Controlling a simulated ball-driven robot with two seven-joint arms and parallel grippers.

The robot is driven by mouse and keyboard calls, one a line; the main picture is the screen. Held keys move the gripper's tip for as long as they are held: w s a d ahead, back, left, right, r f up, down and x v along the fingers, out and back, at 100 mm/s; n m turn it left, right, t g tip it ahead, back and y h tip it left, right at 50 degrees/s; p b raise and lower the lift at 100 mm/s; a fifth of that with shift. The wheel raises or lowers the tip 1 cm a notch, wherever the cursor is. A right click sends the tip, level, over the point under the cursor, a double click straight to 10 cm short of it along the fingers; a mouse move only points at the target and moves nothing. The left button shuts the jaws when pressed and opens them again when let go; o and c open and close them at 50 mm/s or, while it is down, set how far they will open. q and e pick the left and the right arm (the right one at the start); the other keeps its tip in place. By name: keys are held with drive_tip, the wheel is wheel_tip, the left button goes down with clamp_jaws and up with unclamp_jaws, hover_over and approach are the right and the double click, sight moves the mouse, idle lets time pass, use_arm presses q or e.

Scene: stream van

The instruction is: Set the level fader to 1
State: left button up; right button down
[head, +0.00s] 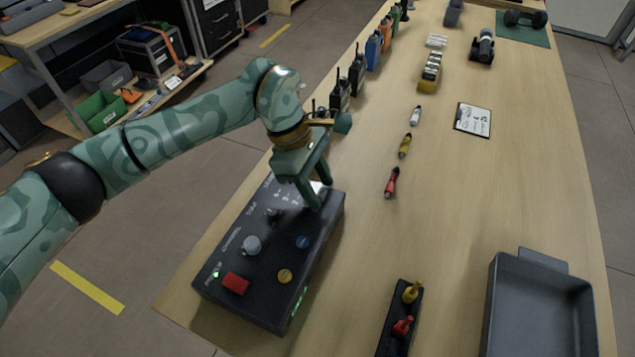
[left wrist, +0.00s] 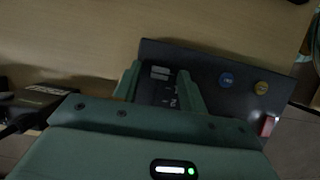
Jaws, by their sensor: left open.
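The dark control box (head: 262,262) lies on the near left part of the table. My left gripper (head: 318,192) points down at its far end, fingers apart. A pale label area shows by the fingertips there; the level fader itself cannot be made out in the head view. In the left wrist view the box (left wrist: 212,72) lies beyond my left gripper (left wrist: 160,84), whose two fingers stand on either side of a panel strip with pale bars and small white marks. I cannot tell which mark is the fader's cap or its setting. My right gripper is not in view.
The box also carries a grey knob (head: 251,245), a red button (head: 235,283), a blue button (head: 303,242) and a yellow button (head: 285,275). Radios (head: 340,95) stand beyond it. A grey tray (head: 540,305) is at the right.

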use_arm(q)
clamp_jaws()
drive_tip(key=shift+w+a, duration=0.25)
drive_tip(key=shift+a, duration=0.25)
drive_tip(key=shift+w+a, duration=0.2)
drive_tip(key=shift+a, duration=0.3)
unclamp_jaws()
drive_tip(key=shift+d, duration=0.1)
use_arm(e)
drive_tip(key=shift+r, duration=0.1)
use_arm(q)
drive_tip(key=shift+r, duration=0.15)
drive_tip(key=p+v, duration=0.3)
drive_tip(key=v, duration=1.3)
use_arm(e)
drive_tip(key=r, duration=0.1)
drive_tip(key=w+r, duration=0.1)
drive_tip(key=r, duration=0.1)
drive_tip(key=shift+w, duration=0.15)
